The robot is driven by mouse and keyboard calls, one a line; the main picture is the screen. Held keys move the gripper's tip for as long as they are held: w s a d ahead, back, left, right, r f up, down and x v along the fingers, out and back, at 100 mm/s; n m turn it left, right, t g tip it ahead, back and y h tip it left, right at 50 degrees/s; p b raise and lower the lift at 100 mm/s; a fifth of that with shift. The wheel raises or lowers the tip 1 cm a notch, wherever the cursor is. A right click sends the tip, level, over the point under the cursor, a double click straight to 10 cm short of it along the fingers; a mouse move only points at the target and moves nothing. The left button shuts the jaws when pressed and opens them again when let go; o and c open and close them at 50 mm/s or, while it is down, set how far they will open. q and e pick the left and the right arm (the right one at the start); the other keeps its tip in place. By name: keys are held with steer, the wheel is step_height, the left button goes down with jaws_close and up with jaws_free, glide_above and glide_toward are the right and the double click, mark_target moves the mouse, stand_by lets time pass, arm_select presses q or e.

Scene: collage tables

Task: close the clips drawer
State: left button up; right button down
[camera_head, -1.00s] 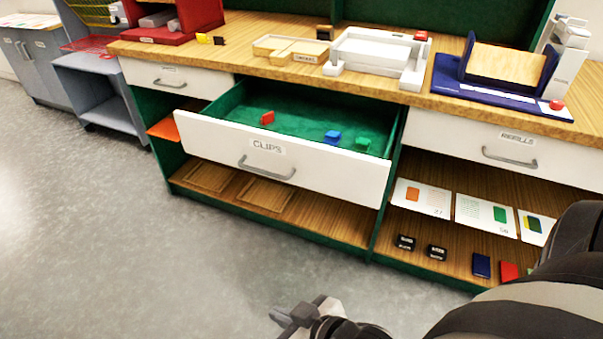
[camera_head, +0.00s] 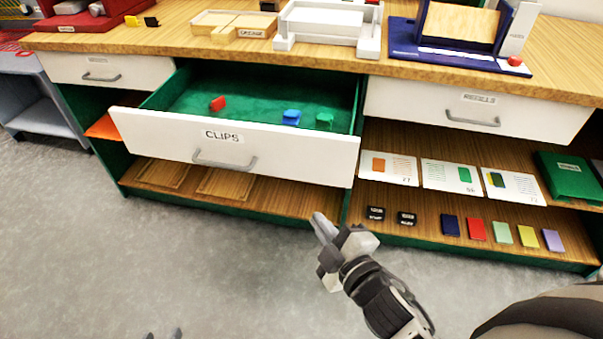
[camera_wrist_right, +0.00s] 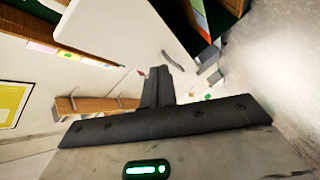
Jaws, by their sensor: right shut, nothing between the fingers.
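The clips drawer (camera_head: 290,158) is pulled out in the head view, with its white front, grey handle (camera_head: 225,163) and green inside showing. A red piece (camera_head: 217,103), a blue piece (camera_head: 291,117) and a green piece (camera_head: 324,121) lie in it. My right gripper (camera_head: 320,226) is shut and empty, below and in front of the drawer's right end, apart from it in the picture. Its shut fingers show in the right wrist view (camera_wrist_right: 156,86). Only the tips of my left gripper (camera_head: 163,335) show at the bottom edge, with a gap between them.
Shut drawers flank it: one at left (camera_head: 85,70) and the refills drawer (camera_head: 477,107) at right. The tabletop above (camera_head: 180,44) carries trays. The floor in front (camera_head: 120,260) is clear.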

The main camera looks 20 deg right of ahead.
steer(key=w+n+t+y, duration=0.1)
steer(key=n, duration=0.6)
glide_toward(282, 160)
steer(key=w+a, duration=0.3)
steer(key=shift+w+d+y+p, duration=0.3)
steer(key=shift+w+d+p, duration=0.25)
steer(key=shift+w+d, duration=0.65)
steer(key=shift+w, duration=0.15)
steer(key=shift+w, duration=0.1)
